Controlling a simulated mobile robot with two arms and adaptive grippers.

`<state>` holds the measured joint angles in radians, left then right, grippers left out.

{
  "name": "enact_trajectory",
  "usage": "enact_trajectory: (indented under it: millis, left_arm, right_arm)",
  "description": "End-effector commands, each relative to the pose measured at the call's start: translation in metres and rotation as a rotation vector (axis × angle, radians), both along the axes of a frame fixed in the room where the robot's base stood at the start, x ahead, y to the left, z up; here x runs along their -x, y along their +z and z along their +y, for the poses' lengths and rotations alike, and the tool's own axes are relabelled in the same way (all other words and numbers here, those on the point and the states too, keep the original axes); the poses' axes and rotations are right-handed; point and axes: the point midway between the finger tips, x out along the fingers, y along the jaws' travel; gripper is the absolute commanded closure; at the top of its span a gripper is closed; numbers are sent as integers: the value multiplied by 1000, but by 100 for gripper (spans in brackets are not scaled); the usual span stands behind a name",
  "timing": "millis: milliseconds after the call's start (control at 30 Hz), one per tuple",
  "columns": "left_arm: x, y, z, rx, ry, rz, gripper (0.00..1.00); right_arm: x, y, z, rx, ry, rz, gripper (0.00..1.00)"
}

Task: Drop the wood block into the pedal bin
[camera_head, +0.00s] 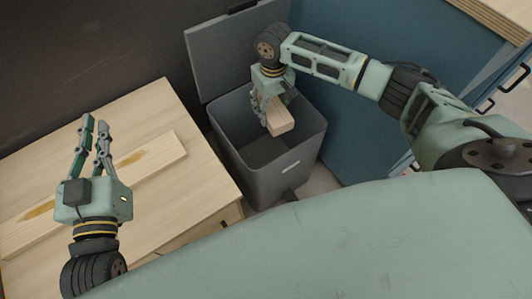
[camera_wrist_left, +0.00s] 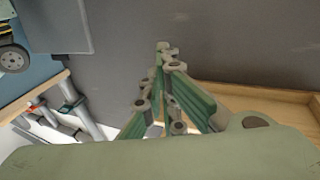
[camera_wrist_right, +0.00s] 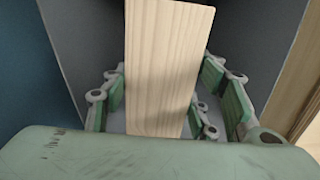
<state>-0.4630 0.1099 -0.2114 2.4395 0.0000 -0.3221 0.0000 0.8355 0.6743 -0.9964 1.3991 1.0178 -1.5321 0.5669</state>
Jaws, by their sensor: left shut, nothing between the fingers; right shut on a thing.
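The wood block (camera_head: 281,117) is pale and rectangular. My right gripper (camera_head: 270,107) is shut on it and holds it over the open mouth of the grey pedal bin (camera_head: 268,182). In the right wrist view the block (camera_wrist_right: 163,65) stands between the fingers of the right gripper (camera_wrist_right: 165,100), with the bin's grey walls (camera_wrist_right: 90,40) around it. The bin's lid (camera_head: 222,52) is raised at the back. My left gripper (camera_head: 94,120) is shut and empty above the wooden table; its fingertips meet in the left wrist view (camera_wrist_left: 165,48).
A wooden table (camera_head: 190,180) with a long board (camera_head: 160,150) on it stands left of the bin. A blue cabinet side (camera_head: 360,50) is behind and right of the bin, with a wooden top (camera_head: 500,15) at the upper right.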

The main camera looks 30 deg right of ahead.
Motion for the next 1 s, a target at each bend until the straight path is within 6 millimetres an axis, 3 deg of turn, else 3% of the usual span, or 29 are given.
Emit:
enact_trajectory:
  millis: [300,700,733,1000]
  left_arm:
    - [3,31,-3,41,-10,-156,100]
    - [4,37,-4,48,-11,-181,100]
    - [4,37,-4,48,-11,-180,100]
    - [4,37,-4,48,-11,-180,100]
  right_arm:
    - [0,-5,0,0,0,-1,79]
    - [0,-5,0,0,0,-2,79]
    - [0,-5,0,0,0,-2,43]
    - [0,-6,0,0,0,-1,24]
